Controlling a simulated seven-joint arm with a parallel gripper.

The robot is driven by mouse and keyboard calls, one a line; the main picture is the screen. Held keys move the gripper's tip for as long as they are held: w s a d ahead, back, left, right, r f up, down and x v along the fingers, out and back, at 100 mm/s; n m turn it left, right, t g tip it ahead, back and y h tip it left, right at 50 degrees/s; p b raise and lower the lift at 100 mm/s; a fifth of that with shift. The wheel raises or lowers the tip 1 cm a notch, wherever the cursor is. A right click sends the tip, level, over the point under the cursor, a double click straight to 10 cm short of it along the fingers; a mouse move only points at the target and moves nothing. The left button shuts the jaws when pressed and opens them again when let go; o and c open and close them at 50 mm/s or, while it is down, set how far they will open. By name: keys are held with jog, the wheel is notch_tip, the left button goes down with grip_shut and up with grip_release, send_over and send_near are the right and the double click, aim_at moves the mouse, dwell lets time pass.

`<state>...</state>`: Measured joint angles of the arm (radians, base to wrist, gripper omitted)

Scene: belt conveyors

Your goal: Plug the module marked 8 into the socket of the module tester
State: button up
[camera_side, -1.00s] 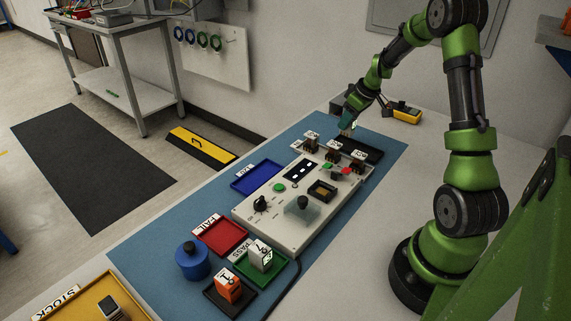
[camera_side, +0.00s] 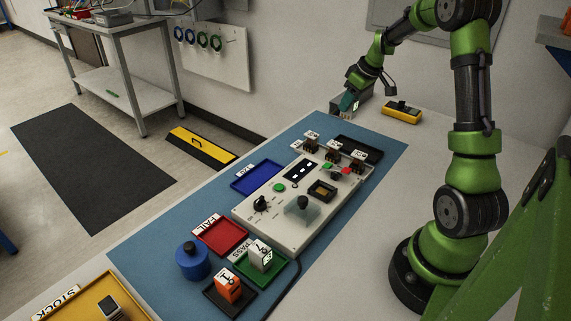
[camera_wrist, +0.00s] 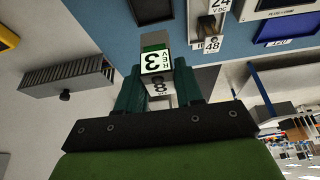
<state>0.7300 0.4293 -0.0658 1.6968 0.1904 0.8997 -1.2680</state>
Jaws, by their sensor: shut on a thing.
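My gripper (camera_side: 349,101) is raised near the wall, past the far end of the blue mat. In the wrist view its teal fingers (camera_wrist: 160,92) are shut on a module (camera_wrist: 157,69) with a white "REV 3" label and an "8" on the face towards me. The module tester (camera_side: 252,212) is a pale panel on the mat, well to the left of and below my gripper. Its dark socket (camera_side: 322,190) has a tan inside and looks empty. A clear cover with a black knob (camera_side: 302,203) sits beside the socket.
A black tray (camera_side: 372,155) lies below my gripper. Labelled posts (camera_side: 332,154) stand along the tester's far edge. A ribbed grey box (camera_wrist: 72,72) and a yellow device (camera_side: 402,113) are near the wall. Blue, red and green trays flank the tester; an orange module (camera_side: 228,289) stands up front.

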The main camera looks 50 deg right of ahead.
jog(key=s+a+r+n, duration=0.1)
jog(key=s+a+r, duration=0.1)
jog(key=a, duration=0.9)
jog(key=s+a+r+n, duration=0.1)
jog(key=s+a+r, duration=0.1)
jog(key=a, duration=0.9)
jog(key=shift+m, duration=0.8)
jog(key=shift+s+a+f, duration=0.55)
jog(key=shift+s+f, duration=0.15)
jog(key=shift+f, duration=0.9)
jog(key=shift+s+a+f, duration=0.6)
jog(key=shift+s+f, duration=0.05)
jog(key=shift+f, duration=1)
jog(key=shift+s+a+f, duration=0.55)
jog(key=shift+s+f, duration=0.15)
jog(key=shift+f, duration=0.9)
jog(key=shift+f, duration=0.85)
jog(key=o, duration=1.6)
jog(key=shift+c, duration=0.2)
